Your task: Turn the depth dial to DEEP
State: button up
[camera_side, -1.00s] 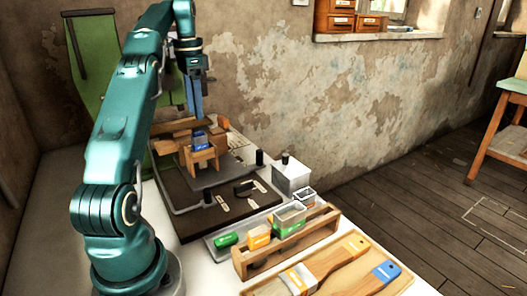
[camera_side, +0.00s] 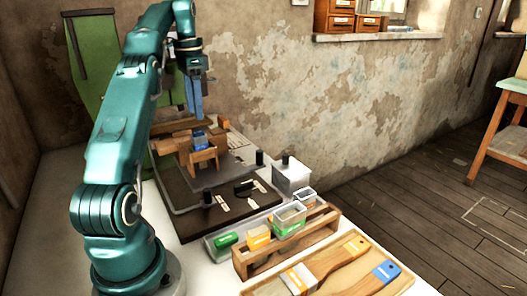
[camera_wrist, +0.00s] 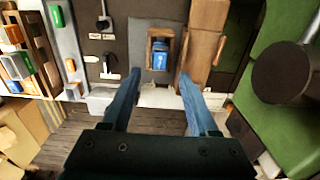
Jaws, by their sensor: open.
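A black dial (camera_side: 246,187) sits on the dark brown board (camera_side: 185,222), with small white labels around it. I cannot read the labels or tell which one it points to. In the wrist view, what looks like the same dial (camera_wrist: 108,66) is left of my fingers. My gripper (camera_side: 194,108) hangs fingers down above the wooden press, behind the dial and well apart from it. In the wrist view my gripper (camera_wrist: 159,75) is open, with nothing between its fingertips. A blue block (camera_wrist: 160,56) in a wooden cradle (camera_wrist: 152,36) lies beyond them.
Another black knob (camera_side: 207,197) stands on the board's left part. A white box (camera_side: 291,175) with a black top stands to the right. A wooden rack (camera_side: 286,244) with orange and green items and a tray of brushes (camera_side: 335,269) are in front. A wall rises behind.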

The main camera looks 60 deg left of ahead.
jog(key=o, duration=0.4)
jog(key=shift+w+d+r, duration=0.1)
jog(key=shift+o, duration=0.2)
jog(key=w+d+r+m+t, duration=0.1)
jog(key=d+r, duration=0.2)
jog(key=d, duration=0.3)
jog(key=w+d+r+m+y, duration=0.1)
jog(key=d+r, duration=0.1)
jog(key=d, duration=0.4)
jog(key=w+d+r+m+t, duration=0.1)
jog(key=w+d+r, duration=0.15)
jog(key=d, duration=0.35)
jog(key=s+d+f+n+t, duration=0.1)
jog(key=s+d+f+t, duration=0.1)
jog(key=s+d+f, duration=0.4)
jog(key=s+d+f+n+t, duration=0.1)
jog(key=s+d+f, duration=0.25)
jog(key=d, duration=0.35)
jog(key=n+g, duration=0.5)
jog(key=n, duration=1.4)
send_over(243, 183)
jog(key=shift+h, duration=0.4)
jog(key=f, duration=0.8)
jog(key=shift+d+f, duration=0.3)
jog(key=shift+d, duration=0.05)
jog(key=shift+a+f, duration=0.3)
jog(key=shift+f, duration=2.55)
